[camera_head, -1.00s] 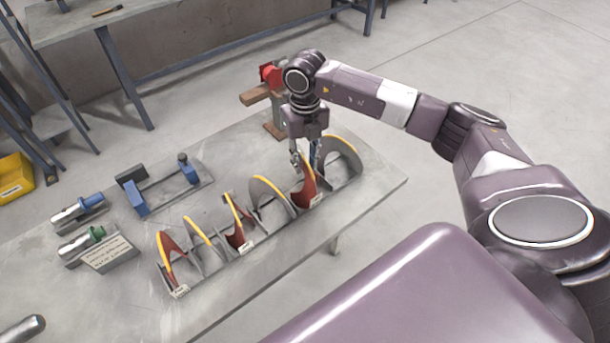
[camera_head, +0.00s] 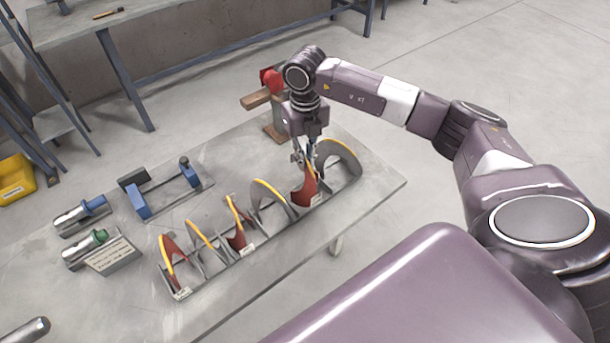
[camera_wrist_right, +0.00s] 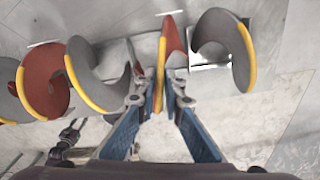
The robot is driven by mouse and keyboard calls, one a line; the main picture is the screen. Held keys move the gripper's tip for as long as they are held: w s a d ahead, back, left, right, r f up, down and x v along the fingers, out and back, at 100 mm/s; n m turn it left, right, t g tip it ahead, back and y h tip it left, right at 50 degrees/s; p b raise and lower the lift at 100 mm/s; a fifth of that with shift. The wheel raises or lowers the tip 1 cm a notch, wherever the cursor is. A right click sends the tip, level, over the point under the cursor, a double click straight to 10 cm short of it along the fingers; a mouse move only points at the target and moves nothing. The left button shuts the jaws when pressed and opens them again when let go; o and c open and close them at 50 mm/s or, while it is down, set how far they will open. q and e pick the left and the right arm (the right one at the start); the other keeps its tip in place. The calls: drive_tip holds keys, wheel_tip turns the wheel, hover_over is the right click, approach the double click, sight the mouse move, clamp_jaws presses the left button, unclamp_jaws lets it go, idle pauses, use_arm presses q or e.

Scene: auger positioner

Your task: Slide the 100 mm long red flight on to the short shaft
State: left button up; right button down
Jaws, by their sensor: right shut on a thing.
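My right gripper (camera_head: 308,170) is shut on the upper edge of a red flight (camera_head: 304,190) with a yellow rim, which stands in the rack on the table. The wrist view shows this red flight (camera_wrist_right: 172,36) with its yellow edge between the two fingertips (camera_wrist_right: 158,100). Two other red flights (camera_head: 172,262) (camera_head: 238,238) stand further left. I cannot read their lengths. Two silver shafts lie at the table's left, one with a blue end (camera_head: 80,210) and one with a green end (camera_head: 84,246). I cannot tell which is short.
Grey flights (camera_head: 268,186) (camera_head: 345,158) stand on both sides of the held one, close by. A cradle with blue posts (camera_head: 165,190) and a small sign (camera_head: 112,256) are on the left.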

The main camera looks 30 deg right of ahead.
drive_tip(key=shift+r+p, duration=3)
drive_tip(key=shift+r, duration=2.05)
drive_tip(key=shift+f, duration=0.1)
